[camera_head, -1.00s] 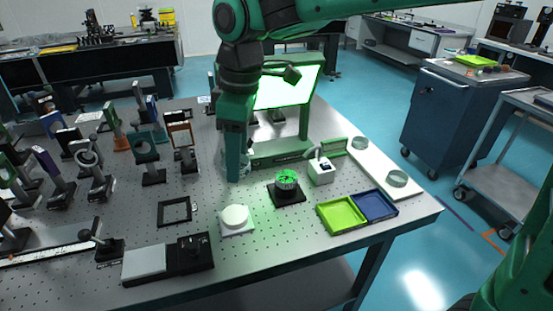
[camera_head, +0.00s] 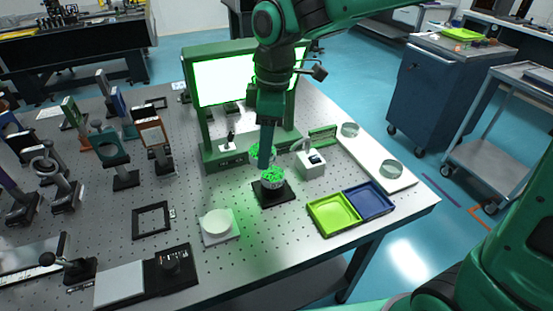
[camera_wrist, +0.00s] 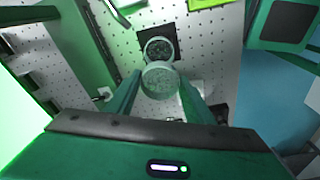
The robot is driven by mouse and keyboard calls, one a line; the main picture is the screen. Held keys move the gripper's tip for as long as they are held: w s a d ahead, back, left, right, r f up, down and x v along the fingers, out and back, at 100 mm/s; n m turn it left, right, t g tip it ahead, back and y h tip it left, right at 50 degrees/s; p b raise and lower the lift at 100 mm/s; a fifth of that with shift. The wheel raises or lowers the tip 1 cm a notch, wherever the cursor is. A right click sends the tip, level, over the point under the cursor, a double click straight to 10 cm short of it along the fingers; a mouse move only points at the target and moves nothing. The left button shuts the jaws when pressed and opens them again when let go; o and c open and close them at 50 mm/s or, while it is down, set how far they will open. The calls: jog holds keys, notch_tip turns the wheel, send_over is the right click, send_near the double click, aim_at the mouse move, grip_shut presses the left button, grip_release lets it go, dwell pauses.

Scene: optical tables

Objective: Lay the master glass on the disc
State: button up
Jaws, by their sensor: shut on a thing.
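My gripper (camera_wrist: 160,98) is shut on the master glass (camera_wrist: 160,80), a clear round piece held between its fingertips. In the head view the glass is partly hidden by my gripper (camera_head: 266,163), with a green-speckled edge showing. A round disc (camera_head: 272,178), green-lit on top, sits on a black square base (camera_head: 283,196). The glass is above and slightly behind it in the head view. In the wrist view the disc (camera_wrist: 158,46) lies beyond the glass, which overlaps its near edge. I cannot tell the height of the gap between them.
A green-framed lit screen (camera_head: 222,82) stands behind my gripper. A small white device (camera_head: 311,163) is close right of the disc. A white round pad (camera_head: 217,222) on a plate lies front left. Green (camera_head: 331,214) and blue (camera_head: 366,203) trays lie right.

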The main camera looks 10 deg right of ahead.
aim_at(274, 172)
jog(key=shift+w+d+f, duration=0.15)
jog(key=shift+d+f, duration=0.2)
jog(key=shift+d, duration=0.15)
jog(key=shift+w+d+f, duration=0.15)
jog(key=shift+d+f, duration=0.2)
jog(key=shift+d, duration=0.15)
jog(key=shift+f, duration=1.95)
jog(key=o, duration=1.1)
jog(key=shift+f, duration=0.1)
jog(key=shift+o, duration=0.2)
notch_tip(274, 172, up, 12)
jog(key=d, duration=0.1)
jog(key=shift+d, duration=0.25)
